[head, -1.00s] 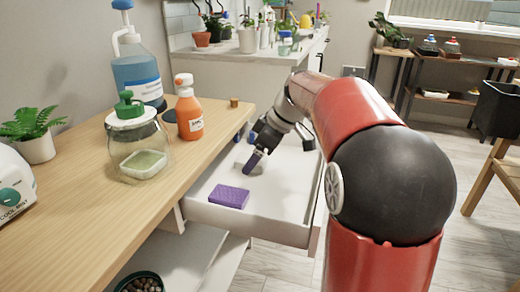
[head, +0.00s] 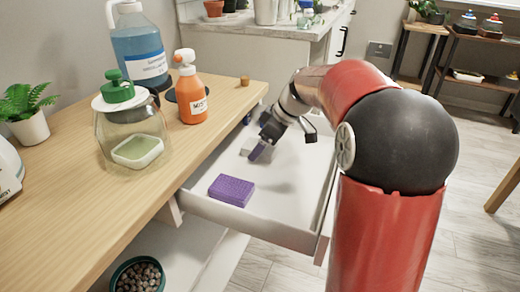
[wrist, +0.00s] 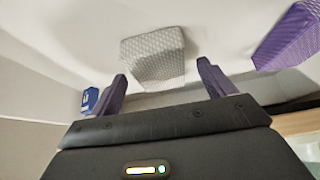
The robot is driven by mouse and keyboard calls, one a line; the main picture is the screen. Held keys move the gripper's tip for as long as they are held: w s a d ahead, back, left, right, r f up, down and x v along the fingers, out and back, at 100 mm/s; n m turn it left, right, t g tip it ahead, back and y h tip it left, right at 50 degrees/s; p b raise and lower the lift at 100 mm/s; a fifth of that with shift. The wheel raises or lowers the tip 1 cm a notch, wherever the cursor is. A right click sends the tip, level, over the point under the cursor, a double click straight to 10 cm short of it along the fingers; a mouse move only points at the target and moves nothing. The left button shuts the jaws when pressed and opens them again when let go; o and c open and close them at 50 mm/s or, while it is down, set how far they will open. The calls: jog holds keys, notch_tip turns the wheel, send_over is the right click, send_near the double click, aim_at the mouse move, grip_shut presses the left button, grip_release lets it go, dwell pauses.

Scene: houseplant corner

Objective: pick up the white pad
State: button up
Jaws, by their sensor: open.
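The white pad (wrist: 153,55) is a textured pale block lying in the open white drawer (head: 290,215). In the head view the pad (head: 250,146) is partly hidden behind my gripper (head: 262,150). My gripper, with purple fingers, reaches down into the drawer close to the pad. In the wrist view the pad shows ahead of and between the two spread fingertips (wrist: 162,72). The gripper is open with nothing held. I cannot tell whether a finger touches the pad.
A purple pad (head: 231,190) lies nearer the drawer's front; it also shows in the wrist view (wrist: 288,38). A blue item (wrist: 90,98) is by the drawer wall. The wooden top (head: 110,195) holds a jar (head: 132,130), an orange bottle (head: 190,95) and a blue jug (head: 138,48).

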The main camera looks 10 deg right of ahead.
jog(key=shift+w+a+f, duration=0.1)
jog(key=shift+f, duration=0.05)
jog(key=c, duration=1.1)
jog(key=shift+o, duration=0.2)
notch_tip(320, 180, up, 20)
jog(key=p, duration=0.2)
jog(key=shift+p, duration=0.4)
jog(key=o, duration=0.4)
jog(key=c, duration=0.3)
